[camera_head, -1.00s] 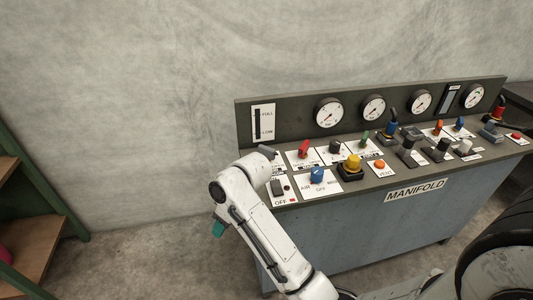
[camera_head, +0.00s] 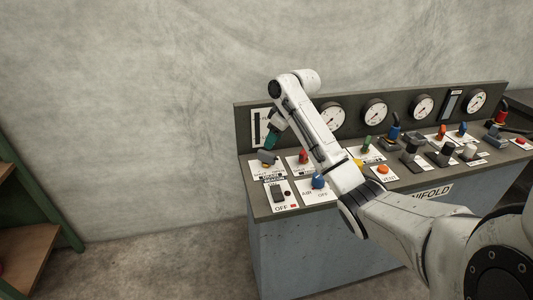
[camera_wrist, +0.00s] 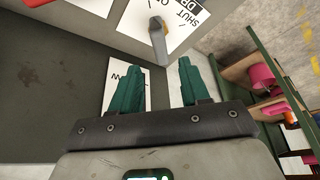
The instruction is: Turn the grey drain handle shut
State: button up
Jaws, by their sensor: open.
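The grey drain handle (camera_wrist: 157,38) is in the upper middle of the wrist view, on a white plate (camera_wrist: 185,22) where SHUT and part of DRAIN can be read upside down. Its free end points toward my gripper. My gripper (camera_wrist: 160,62) has two green fingers, apart, with nothing clamped between them. The handle's end lies at the gap between the fingertips; whether it touches a finger I cannot tell. In the head view, my gripper (camera_head: 270,141) hangs just above the grey handle (camera_head: 266,157) at the panel's left end.
A red handle (camera_head: 303,156) stands just right of the drain handle, with a blue knob (camera_head: 318,181) and a dark switch (camera_head: 277,192) in front. Gauges (camera_head: 332,115) line the upright back panel. A green-framed shelf (camera_head: 30,215) stands far left.

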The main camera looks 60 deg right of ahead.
aim_at(267, 152)
jog(key=x, duration=0.7)
jog(key=shift+w+f, duration=0.1)
jog(key=shift+f, duration=0.25)
grip_shut()
